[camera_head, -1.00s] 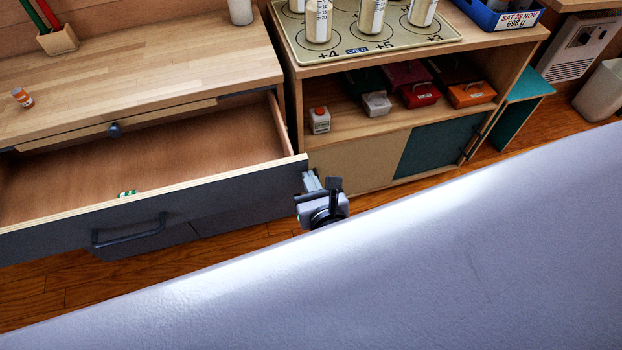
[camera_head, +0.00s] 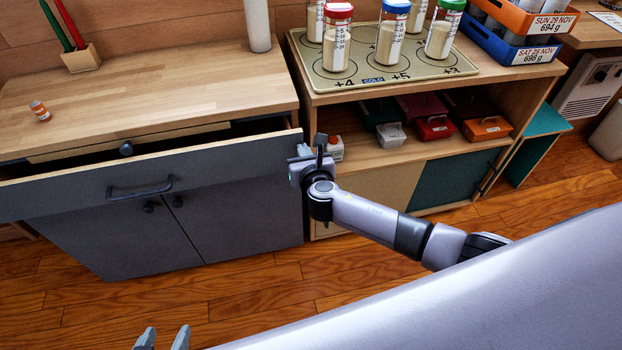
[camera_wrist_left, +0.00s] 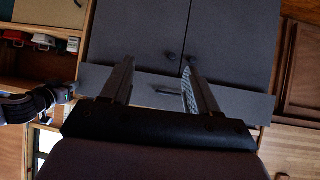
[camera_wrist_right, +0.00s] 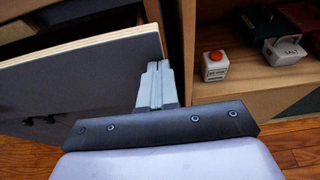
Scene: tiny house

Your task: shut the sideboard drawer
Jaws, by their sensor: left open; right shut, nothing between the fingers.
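The sideboard drawer (camera_head: 225,165) has a grey front with a dark bar handle (camera_head: 140,187). It stands a little out from the sideboard (camera_head: 170,85), with a narrow dark gap behind its top edge. My right gripper (camera_head: 308,152) is shut and empty at the drawer front's right end. In the right wrist view its fingers (camera_wrist_right: 157,75) overlap that end; I cannot tell if they touch. My left gripper (camera_head: 162,338) is open and empty, low at the bottom edge of the head view. In the left wrist view, the drawer front (camera_wrist_left: 225,100) shows beyond its open fingers (camera_wrist_left: 158,65).
A shelf unit (camera_head: 360,155) stands right of the sideboard, with jars on a mat (camera_head: 385,75) and small boxes inside.

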